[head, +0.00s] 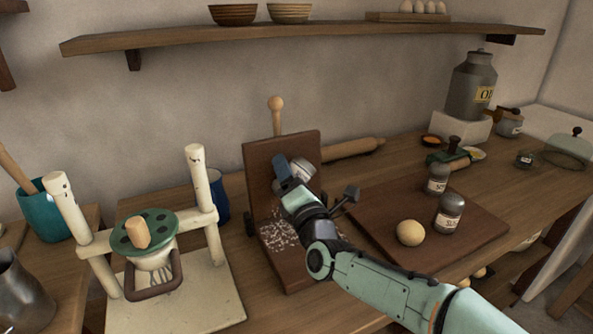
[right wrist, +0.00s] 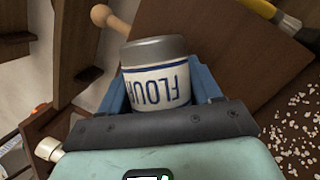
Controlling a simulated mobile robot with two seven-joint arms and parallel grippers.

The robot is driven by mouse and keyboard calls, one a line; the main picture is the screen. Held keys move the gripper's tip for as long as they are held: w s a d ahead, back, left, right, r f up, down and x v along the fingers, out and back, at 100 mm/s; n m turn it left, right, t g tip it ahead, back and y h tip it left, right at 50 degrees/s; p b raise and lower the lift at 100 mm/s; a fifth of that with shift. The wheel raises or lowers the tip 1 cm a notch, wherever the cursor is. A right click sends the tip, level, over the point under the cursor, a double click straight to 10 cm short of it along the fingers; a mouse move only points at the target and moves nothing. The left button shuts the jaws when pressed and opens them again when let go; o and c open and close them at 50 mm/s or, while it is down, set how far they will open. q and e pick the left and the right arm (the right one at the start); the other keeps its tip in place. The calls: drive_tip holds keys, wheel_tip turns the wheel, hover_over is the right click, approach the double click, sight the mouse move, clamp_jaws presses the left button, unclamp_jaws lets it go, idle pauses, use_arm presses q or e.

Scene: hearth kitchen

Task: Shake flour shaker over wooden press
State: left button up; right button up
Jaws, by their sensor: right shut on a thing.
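The wooden press (head: 283,141) stands open on the counter, its dark upper board raised upright with a knobbed handle (head: 276,103) above it. White flour specks lie on its lower board (head: 290,268); specks also show in the right wrist view (right wrist: 297,130). My right gripper (head: 292,178) is shut on the flour shaker (head: 304,168), holding it above the lower board in front of the raised board. In the right wrist view the shaker (right wrist: 157,82) sits between the blue fingers, its FLOUR label upside down and grey end at the top. My left gripper is not in view.
A dark board (head: 376,196) to the right carries a dough ball (head: 410,233) and two small shakers (head: 449,214). A cream-coloured stand with a green disc (head: 152,232) is at the left. A rolling pin (head: 352,148) lies behind the press. A shelf (head: 330,27) runs above.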

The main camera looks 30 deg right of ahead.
drive_tip(key=shift+w+a+r, duration=0.1)
drive_tip(key=shift+a, duration=0.2)
drive_tip(key=shift+s+d, duration=0.25)
drive_tip(key=shift+d, duration=0.35)
drive_tip(key=shift+s+d+r+b+v, duration=0.1)
drive_tip(key=shift+r+b+v, duration=0.25)
drive_tip(key=shift+v, duration=0.95)
drive_tip(key=shift+s+d+r+b+v, duration=0.1)
drive_tip(key=shift+r+b+v, duration=0.25)
drive_tip(key=shift+v, duration=1)
drive_tip(key=shift+s+d+r+b+v, duration=0.15)
drive_tip(key=shift+b+v, duration=0.25)
drive_tip(key=shift+v, duration=0.9)
drive_tip(key=shift+w+a, duration=0.1)
drive_tip(key=shift+r, duration=0.1)
